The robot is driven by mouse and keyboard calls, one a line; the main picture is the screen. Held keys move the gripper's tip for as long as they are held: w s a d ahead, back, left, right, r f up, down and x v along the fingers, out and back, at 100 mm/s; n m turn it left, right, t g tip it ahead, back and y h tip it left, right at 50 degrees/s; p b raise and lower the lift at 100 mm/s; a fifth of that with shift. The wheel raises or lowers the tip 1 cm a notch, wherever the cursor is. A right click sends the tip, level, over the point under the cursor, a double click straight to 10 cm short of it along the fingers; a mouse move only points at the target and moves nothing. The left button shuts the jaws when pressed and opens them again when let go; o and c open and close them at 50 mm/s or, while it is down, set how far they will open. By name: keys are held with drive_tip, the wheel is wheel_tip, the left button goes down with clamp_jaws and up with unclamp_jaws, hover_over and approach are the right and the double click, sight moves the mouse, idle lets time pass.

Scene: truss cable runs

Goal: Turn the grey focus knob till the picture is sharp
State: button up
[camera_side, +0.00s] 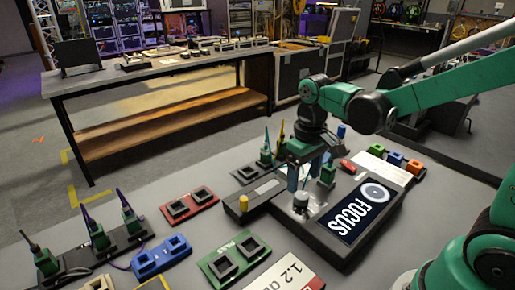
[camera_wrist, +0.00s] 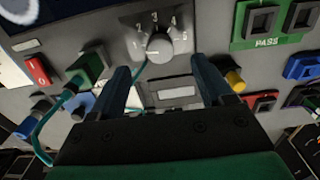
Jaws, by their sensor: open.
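The grey focus knob (camera_side: 301,200) stands upright on the dark panel under my gripper. In the wrist view the round knob (camera_wrist: 158,47) sits on a numbered dial, just beyond and between my fingertips. My gripper (camera_side: 309,182) points down over the panel, and its blue fingers (camera_wrist: 162,66) are apart with nothing between them. I cannot tell whether they reach down to the knob's height. The screen (camera_side: 347,222) beside the knob shows the word FOCUS and a pale ring, with edges that look fairly crisp at this size. I cannot read the knob's pointer surely.
A yellow-topped post (camera_side: 244,203) stands left of the knob. A green PASS block (camera_side: 233,258), a red block (camera_side: 189,206) and a blue block (camera_side: 161,257) lie on the grey table. A teal cable (camera_wrist: 45,125) runs from a green connector (camera_wrist: 86,68).

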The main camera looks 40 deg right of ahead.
sight(302, 195)
drive_tip(key=shift+f, duration=2.2)
clamp_jaws()
